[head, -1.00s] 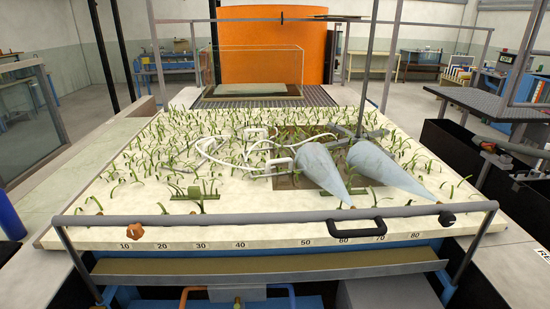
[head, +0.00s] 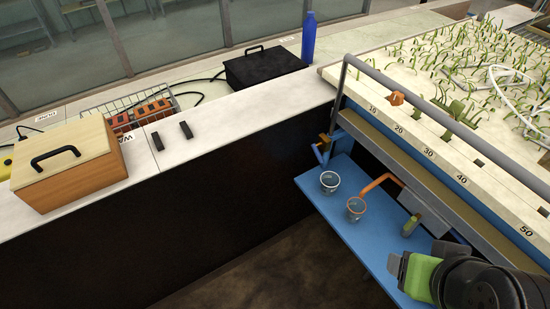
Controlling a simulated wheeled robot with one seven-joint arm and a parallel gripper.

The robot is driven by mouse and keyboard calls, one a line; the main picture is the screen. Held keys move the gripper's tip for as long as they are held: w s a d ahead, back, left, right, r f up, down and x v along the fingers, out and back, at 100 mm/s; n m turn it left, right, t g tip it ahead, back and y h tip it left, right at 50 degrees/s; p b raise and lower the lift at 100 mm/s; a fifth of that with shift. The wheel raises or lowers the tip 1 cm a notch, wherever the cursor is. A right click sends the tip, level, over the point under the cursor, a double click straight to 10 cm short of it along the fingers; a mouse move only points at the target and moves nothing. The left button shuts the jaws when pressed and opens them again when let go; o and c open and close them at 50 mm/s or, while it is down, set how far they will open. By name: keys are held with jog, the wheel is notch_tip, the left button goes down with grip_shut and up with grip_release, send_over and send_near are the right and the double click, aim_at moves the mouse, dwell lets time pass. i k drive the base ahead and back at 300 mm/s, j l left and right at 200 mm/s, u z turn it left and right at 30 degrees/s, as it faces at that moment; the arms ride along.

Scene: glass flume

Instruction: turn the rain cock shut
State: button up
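No part in view is labelled as the rain cock, and I cannot tell which fitting it is. A blue pipe end (head: 320,154) with a small brass-coloured fitting (head: 328,139) sits at the near corner of the planted bed. An orange bent pipe (head: 378,183) comes out from under the bed's edge above the blue shelf. A small olive-green fitting (head: 410,225) stands farther right on the shelf. My gripper (head: 408,270), dark with a bright green pad, is at the lower right, apart from these fittings. Its finger gap is not clear.
Two small cups, one grey (head: 330,181) and one copper-rimmed (head: 356,208), stand on the blue shelf (head: 335,218). A grey rail (head: 420,105) runs along the bed's edge. The left counter holds a wooden box (head: 70,165), a black case (head: 264,72) and a blue bottle (head: 308,38).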

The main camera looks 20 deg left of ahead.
aim_at(315, 147)
jog(key=u, duration=0.55)
jog(key=i+j+u, duration=0.4)
jog(key=i+j, duration=0.35)
jog(key=i, duration=0.15)
